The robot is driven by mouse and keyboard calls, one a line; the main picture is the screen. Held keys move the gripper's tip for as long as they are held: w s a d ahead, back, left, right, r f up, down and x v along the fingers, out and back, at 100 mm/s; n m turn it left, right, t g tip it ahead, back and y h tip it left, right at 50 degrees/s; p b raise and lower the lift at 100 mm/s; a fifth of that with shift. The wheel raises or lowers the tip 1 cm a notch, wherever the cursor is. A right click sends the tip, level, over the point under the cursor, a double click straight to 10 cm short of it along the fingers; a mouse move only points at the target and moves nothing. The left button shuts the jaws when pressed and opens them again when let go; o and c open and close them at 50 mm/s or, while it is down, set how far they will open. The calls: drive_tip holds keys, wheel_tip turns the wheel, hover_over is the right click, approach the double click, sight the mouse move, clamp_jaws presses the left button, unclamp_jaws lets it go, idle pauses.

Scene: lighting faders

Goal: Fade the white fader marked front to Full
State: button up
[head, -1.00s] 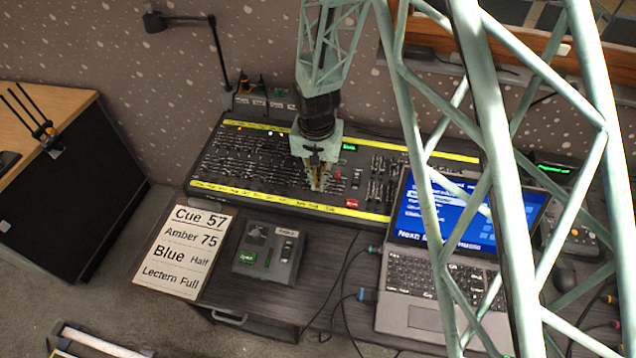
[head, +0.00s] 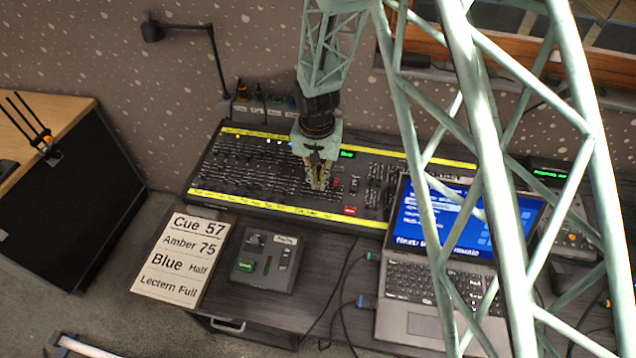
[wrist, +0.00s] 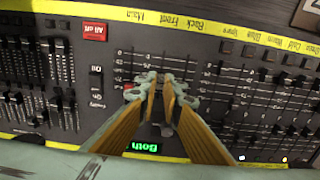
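The lighting desk (head: 275,205) has a yellow label strip along its front edge. In the wrist view (wrist: 205,28) the strip's words are upside down and include Main, Front and Back. My gripper (head: 318,185) is low over the short fader group below these labels. In the wrist view its two yellow-padded fingers (wrist: 163,86) are close together with a narrow gap at the tips. The tips cover part of the Main and Front columns. I cannot make out the white front cap or whether it is between the fingers. A dark cap (wrist: 166,130) shows behind the tips.
A red All off button (wrist: 95,31) and a red cap (wrist: 128,87) are left of the fingers in the wrist view. More faders (wrist: 265,95) lie to the right. A cue sign (head: 183,258), a small control box (head: 268,260) and a laptop (head: 440,280) are in front.

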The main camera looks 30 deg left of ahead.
drive_tip(key=shift+w+a, duration=0.1)
drive_tip(key=shift+w, duration=0.05)
drive_tip(key=shift+w+a+r, duration=0.1)
drive_tip(key=shift+w+a, duration=0.1)
drive_tip(key=shift+w, duration=0.3)
drive_tip(key=shift+w+a+r, duration=0.1)
drive_tip(key=shift+w+a, duration=0.05)
drive_tip(key=shift+w, duration=0.3)
drive_tip(key=o, duration=0.4)
drive_tip(key=shift+f, duration=0.1)
drive_tip(key=shift+r+p, duration=0.5)
drive_tip(key=shift+r, duration=0.8)
drive_tip(key=shift+r, duration=0.1)
wheel_tip(320, 180, up, 12)
drive_tip(key=s, duration=0.1)
drive_tip(key=shift+d, duration=0.2)
idle(0.3)
